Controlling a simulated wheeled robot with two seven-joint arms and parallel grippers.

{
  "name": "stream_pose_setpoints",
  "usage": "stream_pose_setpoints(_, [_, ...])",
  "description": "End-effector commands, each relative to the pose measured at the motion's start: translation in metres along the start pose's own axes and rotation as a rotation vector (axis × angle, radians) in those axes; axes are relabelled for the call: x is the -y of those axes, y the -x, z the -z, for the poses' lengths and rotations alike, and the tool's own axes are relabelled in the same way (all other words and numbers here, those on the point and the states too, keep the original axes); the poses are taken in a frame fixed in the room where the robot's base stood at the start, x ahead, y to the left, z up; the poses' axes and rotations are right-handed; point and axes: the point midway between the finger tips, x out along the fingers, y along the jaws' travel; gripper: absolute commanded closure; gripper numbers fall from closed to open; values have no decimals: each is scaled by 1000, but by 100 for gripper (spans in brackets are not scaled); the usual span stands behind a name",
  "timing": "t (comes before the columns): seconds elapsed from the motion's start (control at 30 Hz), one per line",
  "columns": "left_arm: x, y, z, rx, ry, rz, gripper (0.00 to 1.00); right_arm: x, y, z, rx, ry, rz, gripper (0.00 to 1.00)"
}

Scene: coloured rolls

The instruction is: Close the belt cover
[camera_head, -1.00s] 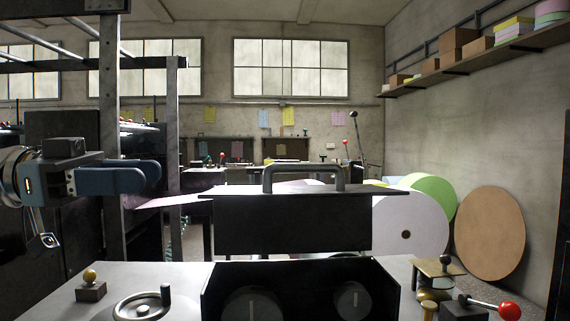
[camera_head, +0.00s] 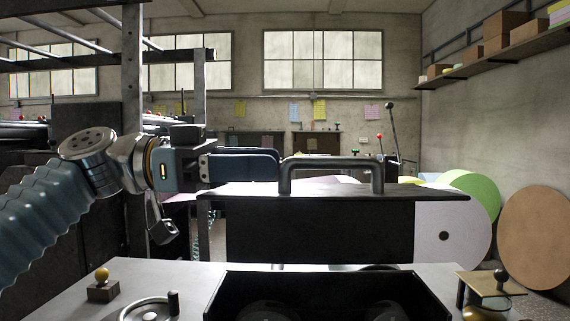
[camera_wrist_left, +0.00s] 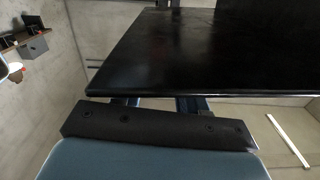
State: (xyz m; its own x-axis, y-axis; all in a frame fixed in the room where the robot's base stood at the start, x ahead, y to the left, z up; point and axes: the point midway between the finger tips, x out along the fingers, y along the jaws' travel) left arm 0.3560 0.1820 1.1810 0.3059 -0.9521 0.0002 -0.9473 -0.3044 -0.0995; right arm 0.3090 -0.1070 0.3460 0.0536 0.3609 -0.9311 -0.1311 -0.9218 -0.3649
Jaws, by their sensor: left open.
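The belt cover (camera_head: 310,230) is a black lid standing open behind the dark box opening (camera_head: 330,283) on the machine top. A grey bar handle (camera_head: 332,162) rises from its upper edge. My left gripper (camera_head: 275,164) is open, its blue-grey fingers pointing right, with the tips close to the left post of the handle. I cannot tell whether they touch it. In the left wrist view a dark flat panel (camera_wrist_left: 210,50), apparently the cover, lies just beyond the blue-grey gripper part. My right gripper is out of view.
A handwheel (camera_head: 150,309) and a yellow-knobbed block (camera_head: 102,285) are on the machine top at left. A brass-coloured part with a dark knob (camera_head: 500,276) is at right. Large paper rolls (camera_head: 545,235) stand behind at right. A metal frame (camera_head: 134,120) rises at left.

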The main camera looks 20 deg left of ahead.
Motion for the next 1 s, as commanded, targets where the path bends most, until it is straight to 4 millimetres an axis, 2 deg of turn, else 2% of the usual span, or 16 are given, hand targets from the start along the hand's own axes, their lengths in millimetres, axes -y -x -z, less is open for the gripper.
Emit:
stream_pose_setpoints(0.1, [0,-21,0,1,0,-2,58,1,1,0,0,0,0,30])
stream_pose_setpoints(0.2, [0,-31,0,0,-1,-1,58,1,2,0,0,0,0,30])
stream_pose_setpoints(0.57, [0,-38,0,0,-1,1,58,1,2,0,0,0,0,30])
stream_pose_setpoints(0.87, [0,-37,0,0,-1,1,100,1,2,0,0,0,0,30])
stream_pose_setpoints(1.0, [1,-37,0,1,0,2,100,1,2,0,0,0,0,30])
